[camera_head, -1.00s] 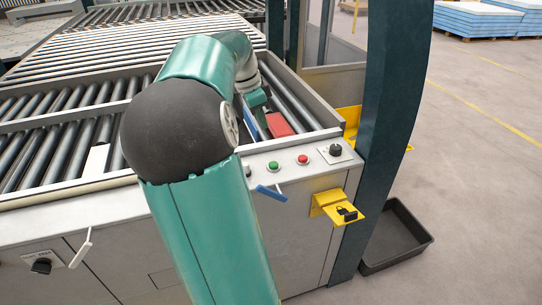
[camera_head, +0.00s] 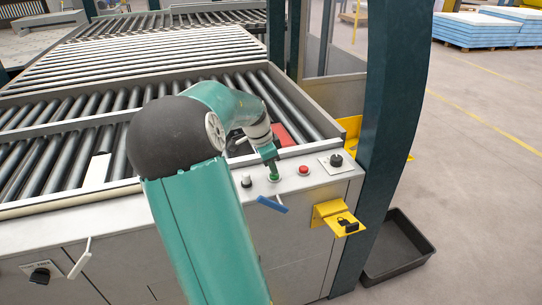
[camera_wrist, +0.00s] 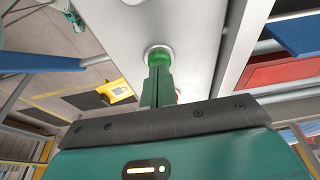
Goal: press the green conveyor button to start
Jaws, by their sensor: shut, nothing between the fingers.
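The green button (camera_head: 273,179) sits on the grey control panel (camera_head: 318,178) at the front of the roller conveyor. In the wrist view the green button (camera_wrist: 157,57) stands in a pale ring, straight ahead of the fingertips. My gripper (camera_head: 273,171) points down at it and is shut and empty. In the wrist view my gripper (camera_wrist: 159,70) has its fingers together, with the tips over the near side of the button. They look to be touching it or very close; I cannot tell which. The fingers partly cover the button in the head view.
A red button (camera_head: 303,169) and a black rotary switch (camera_head: 336,160) are to the right. A dark-topped knob (camera_head: 246,181) is to the left. A blue handle (camera_head: 272,204) and a yellow bracket with a padlock (camera_head: 338,218) stick out from the front. A dark green post (camera_head: 380,130) stands at the right.

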